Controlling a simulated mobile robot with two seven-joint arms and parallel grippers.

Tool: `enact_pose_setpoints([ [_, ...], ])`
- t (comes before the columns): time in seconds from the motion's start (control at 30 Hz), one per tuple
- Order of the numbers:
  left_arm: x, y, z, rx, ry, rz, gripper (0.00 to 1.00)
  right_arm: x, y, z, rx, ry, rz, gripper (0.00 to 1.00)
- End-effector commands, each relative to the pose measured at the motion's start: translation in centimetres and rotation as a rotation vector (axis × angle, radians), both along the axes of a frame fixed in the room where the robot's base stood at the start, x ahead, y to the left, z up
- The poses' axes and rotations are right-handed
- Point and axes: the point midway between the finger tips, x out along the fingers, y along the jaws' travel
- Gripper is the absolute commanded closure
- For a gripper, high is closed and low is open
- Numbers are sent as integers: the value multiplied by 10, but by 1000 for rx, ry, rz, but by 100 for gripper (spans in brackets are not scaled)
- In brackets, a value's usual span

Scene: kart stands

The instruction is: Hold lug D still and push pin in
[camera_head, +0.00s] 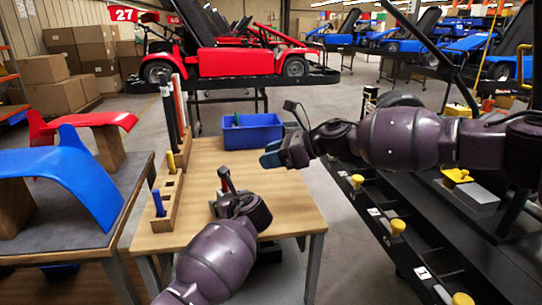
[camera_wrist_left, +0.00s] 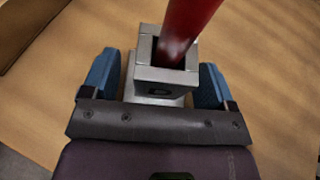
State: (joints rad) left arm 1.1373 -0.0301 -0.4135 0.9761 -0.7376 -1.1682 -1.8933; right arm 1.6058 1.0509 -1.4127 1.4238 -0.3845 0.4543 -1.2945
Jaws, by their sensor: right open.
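Lug D (camera_wrist_left: 160,88) is a grey metal block with a square opening and a dark mark on its face, seen in the left wrist view. A red bar (camera_wrist_left: 190,22) stands in its opening. My left gripper (camera_wrist_left: 160,80) has one blue finger on each side of the lug; I cannot tell whether they press on it. In the head view my left gripper (camera_head: 226,205) is at the lug on the wooden table, by the bar (camera_head: 226,180). My right gripper (camera_head: 270,156) is open over the table's right side, apart from the lug. I cannot make out a pin at the lug.
A wooden rack (camera_head: 163,205) with yellow and blue handles stands on the table's left. A blue bin (camera_head: 252,131) is at the back. A black stand (camera_head: 430,262) with yellow knobs (camera_head: 397,227) is on the right. A blue panel (camera_head: 65,175) lies on the left bench.

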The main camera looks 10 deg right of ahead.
Motion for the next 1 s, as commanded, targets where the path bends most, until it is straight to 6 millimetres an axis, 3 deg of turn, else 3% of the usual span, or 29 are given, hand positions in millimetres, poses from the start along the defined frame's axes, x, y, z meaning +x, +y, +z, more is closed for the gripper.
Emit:
enact_pose_setpoints([
  [0.03,0,0,0,0,0,0,13,0,0,0,0,0,0,52],
  [0.1,0,0,0,0,0,0,3,0,0,0,0,0,0,52],
  [0.53,-6,-3,3,-1,-1,-1,3,0,0,0,0,0,0,52],
  [1.0,-67,-28,30,-2,-1,-1,3,0,0,0,0,0,0,52],
])
